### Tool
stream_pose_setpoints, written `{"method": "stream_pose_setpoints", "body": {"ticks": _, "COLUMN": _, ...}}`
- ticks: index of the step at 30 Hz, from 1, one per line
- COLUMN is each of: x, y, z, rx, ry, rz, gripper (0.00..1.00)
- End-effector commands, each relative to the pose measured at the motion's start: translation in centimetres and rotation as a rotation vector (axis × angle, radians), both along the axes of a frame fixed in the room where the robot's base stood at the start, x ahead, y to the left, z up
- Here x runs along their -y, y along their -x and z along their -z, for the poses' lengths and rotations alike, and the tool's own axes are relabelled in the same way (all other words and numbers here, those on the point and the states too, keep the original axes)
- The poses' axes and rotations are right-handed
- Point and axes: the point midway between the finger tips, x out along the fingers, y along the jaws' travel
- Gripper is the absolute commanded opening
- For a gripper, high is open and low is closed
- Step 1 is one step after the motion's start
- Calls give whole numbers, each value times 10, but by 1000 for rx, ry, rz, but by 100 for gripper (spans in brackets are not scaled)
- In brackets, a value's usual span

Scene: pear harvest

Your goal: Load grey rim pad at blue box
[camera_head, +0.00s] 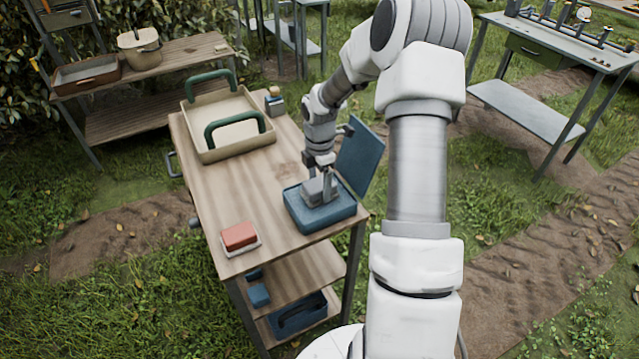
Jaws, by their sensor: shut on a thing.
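The blue box (305,221) sits on the wooden cart top near its right front corner. Its lid (361,158) stands open and tilted at the back right. My gripper (322,192) points down over the open box, shut on a grey pad (313,187). The pad is within the box's outline, low over its opening. I cannot tell whether it touches the inside of the box. My gripper hides part of the pad and the box's back edge.
A red block (238,236) on a pale tray lies at the cart's front left. A beige tray with green handles (213,146) and a small jar (274,103) stand at the back. Blue items (259,294) are on the lower shelves. The cart top's middle (240,190) is clear.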

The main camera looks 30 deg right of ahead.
Motion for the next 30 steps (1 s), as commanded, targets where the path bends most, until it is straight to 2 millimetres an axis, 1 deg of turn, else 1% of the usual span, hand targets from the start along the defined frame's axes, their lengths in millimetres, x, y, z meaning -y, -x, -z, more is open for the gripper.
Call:
{"method": "stream_pose_setpoints", "body": {"ticks": 1, "x": 0, "y": 0, "z": -9, "rx": 1, "ry": 0, "rz": 0, "gripper": 36}}
{"method": "stream_pose_setpoints", "body": {"ticks": 19, "x": 0, "y": -1, "z": -58, "rx": 3, "ry": 1, "rz": 1, "gripper": 36}}
{"method": "stream_pose_setpoints", "body": {"ticks": 22, "x": 0, "y": -1, "z": -62, "rx": 3, "ry": 1, "rz": 1, "gripper": 36}}
{"method": "stream_pose_setpoints", "body": {"ticks": 30, "x": 0, "y": -1, "z": -61, "rx": 2, "ry": 1, "rz": 0, "gripper": 36}}
